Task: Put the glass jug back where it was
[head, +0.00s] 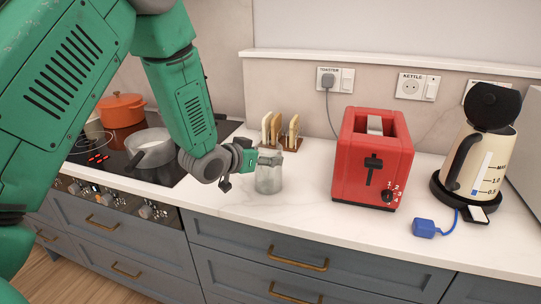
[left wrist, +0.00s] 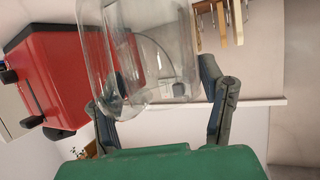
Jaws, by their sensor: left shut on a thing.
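The clear glass jug (head: 268,176) is at the white counter between the hob and the red toaster, near the counter's front part. It looks upright; I cannot tell whether its base touches the counter. My left gripper (head: 254,160) reaches it from the left and is shut on it near its upper part. In the left wrist view the jug (left wrist: 150,60) fills the upper middle, between the two fingers of the left gripper (left wrist: 165,85). My right gripper is not in view.
A toast rack (head: 290,144) with bread stands behind the jug. The red toaster (head: 372,160) and a cream kettle (head: 478,160) with a blue plug (head: 424,228) are to the right. A grey saucepan (head: 150,150) and an orange pot (head: 121,110) stand on the hob.

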